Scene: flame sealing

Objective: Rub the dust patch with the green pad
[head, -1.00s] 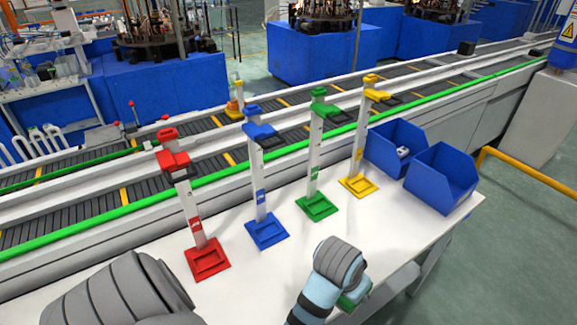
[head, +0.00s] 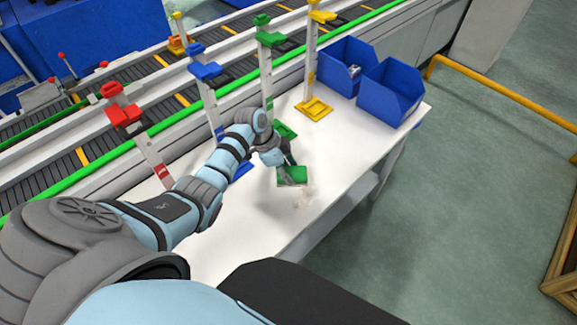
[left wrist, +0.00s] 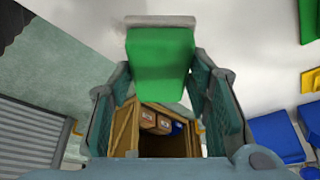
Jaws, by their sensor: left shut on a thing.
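The green pad (head: 293,175) is held in my left gripper (head: 287,168), over the white table near its front edge. In the left wrist view the pad (left wrist: 160,62) sits between the two fingers, which are closed on its sides. The dust patch (head: 306,198) is a faint brownish smudge on the table, just below and right of the pad in the head view. I cannot tell whether the pad touches the table or part of the patch. My right gripper is not in view.
Red (head: 123,110), blue (head: 204,70), green (head: 268,38) and yellow (head: 318,15) stands line the table's back side. Blue bins (head: 391,92) stand at the far right end. The white table (head: 350,150) is clear right of the pad.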

